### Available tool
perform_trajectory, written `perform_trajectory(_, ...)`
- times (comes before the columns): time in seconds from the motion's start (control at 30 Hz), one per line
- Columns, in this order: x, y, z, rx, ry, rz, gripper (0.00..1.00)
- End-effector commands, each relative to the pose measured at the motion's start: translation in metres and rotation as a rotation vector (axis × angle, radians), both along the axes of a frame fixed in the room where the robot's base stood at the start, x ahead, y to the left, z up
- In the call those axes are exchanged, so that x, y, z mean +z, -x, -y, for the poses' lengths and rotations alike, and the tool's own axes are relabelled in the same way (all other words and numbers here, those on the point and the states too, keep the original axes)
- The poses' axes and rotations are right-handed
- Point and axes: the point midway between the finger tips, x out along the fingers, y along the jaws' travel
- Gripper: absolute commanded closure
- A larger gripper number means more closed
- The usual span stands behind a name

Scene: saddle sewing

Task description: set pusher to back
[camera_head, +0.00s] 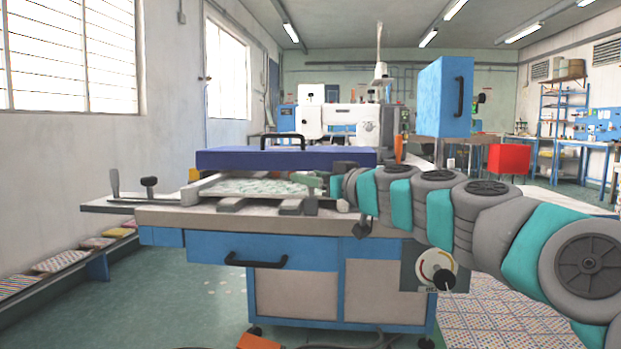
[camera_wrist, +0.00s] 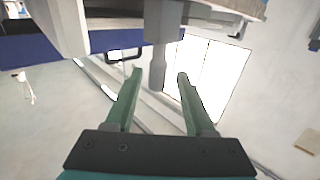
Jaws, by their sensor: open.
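My gripper (camera_head: 319,181) is at the right end of the light grey frame (camera_head: 215,184) on the table top, below the blue plate's level. In the wrist view its two green fingers (camera_wrist: 160,76) are apart with nothing clamped. A grey post (camera_wrist: 157,62) hangs into the gap between the fingertips there, with a finger on each side. I cannot tell whether it touches either finger, or whether it belongs to the pusher. The pusher cannot be told apart for certain. A patterned fabric piece (camera_head: 255,187) lies inside the frame.
A dark blue plate (camera_head: 230,158) with a black handle (camera_head: 283,139) lies above the frame. A lever (camera_head: 114,184) and black knob (camera_head: 149,183) stand at the table's left end. A dial (camera_head: 437,270) is on the front right. A white sewing machine (camera_head: 340,119) stands behind.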

Motion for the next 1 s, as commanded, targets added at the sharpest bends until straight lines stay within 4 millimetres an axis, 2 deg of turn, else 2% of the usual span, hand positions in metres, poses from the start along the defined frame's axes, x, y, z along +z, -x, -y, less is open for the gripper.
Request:
perform_trajectory(0.5, 0.000, 0.048, 0.045, 0.000, -0.001, 0.001, 0.46)
perform_trajectory(1.0, -0.001, 0.056, 0.050, 0.003, 0.002, -0.002, 0.46)
